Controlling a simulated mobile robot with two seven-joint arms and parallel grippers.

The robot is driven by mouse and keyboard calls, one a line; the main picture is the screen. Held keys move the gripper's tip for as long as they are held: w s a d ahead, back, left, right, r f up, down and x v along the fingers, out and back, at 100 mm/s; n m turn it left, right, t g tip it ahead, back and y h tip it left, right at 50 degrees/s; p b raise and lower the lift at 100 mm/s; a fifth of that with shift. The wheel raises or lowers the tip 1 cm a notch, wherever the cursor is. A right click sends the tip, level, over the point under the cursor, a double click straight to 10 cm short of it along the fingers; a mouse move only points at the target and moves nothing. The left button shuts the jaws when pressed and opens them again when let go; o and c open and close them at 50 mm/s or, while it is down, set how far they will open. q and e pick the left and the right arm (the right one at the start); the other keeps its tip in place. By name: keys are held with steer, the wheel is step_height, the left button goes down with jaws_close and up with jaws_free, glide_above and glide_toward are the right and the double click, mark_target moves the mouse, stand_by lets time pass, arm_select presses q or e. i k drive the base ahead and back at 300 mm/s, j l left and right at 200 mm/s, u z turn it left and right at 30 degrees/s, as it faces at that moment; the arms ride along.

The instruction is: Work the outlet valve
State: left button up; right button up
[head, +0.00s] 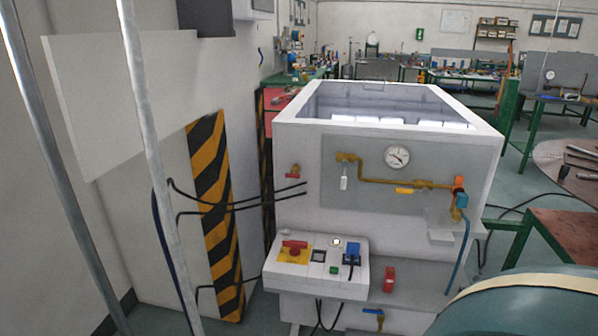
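The gas generator (298,148) is a white box with an open top, facing me in the middle of the head view. Its grey front panel carries a brass pipe (375,181) and a round gauge (397,156). I cannot tell which is the outlet valve. Neither gripper is in view.
A control box (316,287) with a red switch juts out at the generator's lower front. Metal poles (150,140) stand close at left, before a striped wall edge (213,210). A large teal rounded body (530,308) fills the lower right. A brown-topped table (572,230) stands at right.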

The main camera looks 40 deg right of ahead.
mark_target(410, 191)
steer(key=z, duration=2)
steer(key=i+z, duration=0.2)
steer(key=z, duration=0.15)
steer(key=i+j+z, duration=0.15)
steer(key=z, duration=0.25)
steer(key=i+j+z, duration=0.15)
steer(key=z, duration=0.2)
